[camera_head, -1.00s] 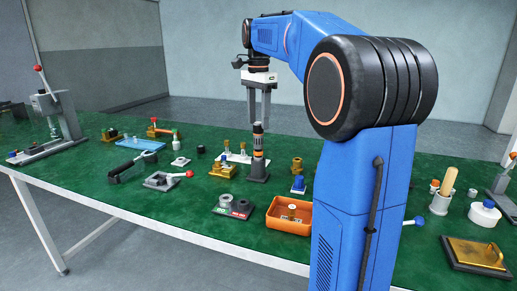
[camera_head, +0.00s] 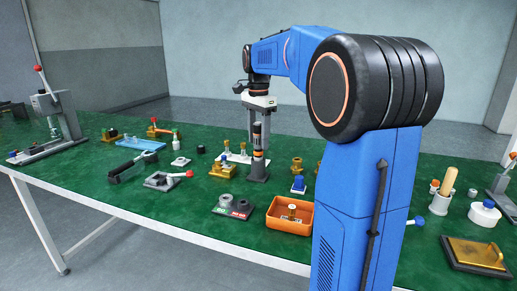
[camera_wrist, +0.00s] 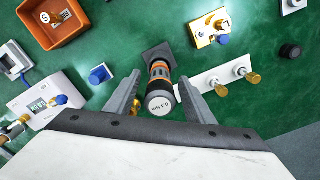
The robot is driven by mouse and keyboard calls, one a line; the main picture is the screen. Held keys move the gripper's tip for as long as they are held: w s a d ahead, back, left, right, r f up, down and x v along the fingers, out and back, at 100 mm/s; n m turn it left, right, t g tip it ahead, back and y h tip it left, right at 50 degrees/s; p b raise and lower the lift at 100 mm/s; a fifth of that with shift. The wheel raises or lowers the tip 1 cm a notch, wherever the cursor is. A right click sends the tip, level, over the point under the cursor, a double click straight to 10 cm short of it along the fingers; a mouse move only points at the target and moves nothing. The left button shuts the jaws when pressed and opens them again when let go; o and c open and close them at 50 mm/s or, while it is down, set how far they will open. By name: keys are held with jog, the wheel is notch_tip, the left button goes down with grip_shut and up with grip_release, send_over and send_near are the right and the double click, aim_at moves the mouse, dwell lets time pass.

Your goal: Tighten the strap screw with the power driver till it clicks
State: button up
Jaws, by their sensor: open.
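The power driver (camera_head: 258,152), a black cylinder with orange bands, stands upright in a dark square holder (camera_head: 257,175). In the wrist view the driver (camera_wrist: 160,85) shows its pale top cap with small print. My gripper (camera_head: 260,138) is open and points down over the driver. In the wrist view the fingers of my gripper (camera_wrist: 159,78) are on either side of the driver, with a visible gap at each side. A brass block with a blue knob (camera_head: 222,170) sits left of the driver; I cannot tell whether it carries the strap screw.
A white plate with two brass-topped pegs (camera_wrist: 219,82) is close beside the right finger. An orange tray (camera_head: 290,227) and a grey two-ring stand (camera_head: 233,208) are nearer the front. A lever press (camera_head: 50,125) stands far left.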

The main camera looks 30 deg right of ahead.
aim_at(258, 122)
grip_shut()
jog(key=shift+r, duration=1.1)
dwell(1.1)
jog(key=shift+r, duration=3.45)
jog(key=shift+r, duration=1.5)
